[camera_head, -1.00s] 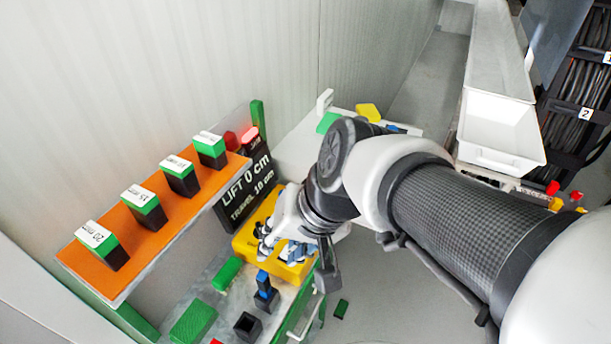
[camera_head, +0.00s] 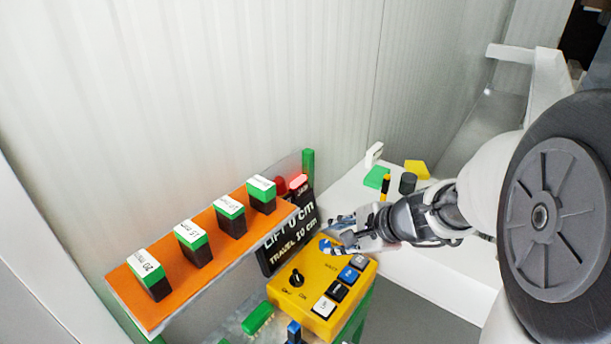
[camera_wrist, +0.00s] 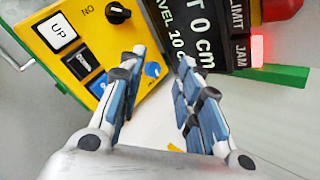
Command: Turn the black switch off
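The black switch is a round knob (camera_head: 297,278) on the yellow control box (camera_head: 318,268), with OFF and ON lettering beside it. It also shows at the top of the wrist view (camera_wrist: 119,13), next to the word ON. My gripper (camera_head: 335,234) is over the box's far edge, beyond the knob and apart from it. A blue knob (camera_wrist: 153,70) shows just beside the left finger.
The box also bears an UP button (camera_head: 324,307), a black button (camera_head: 338,290) and a blue button (camera_head: 348,274). A black LIFT sign (camera_head: 290,235) stands behind it. An orange shelf (camera_head: 190,275) with several green-topped blocks is at left.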

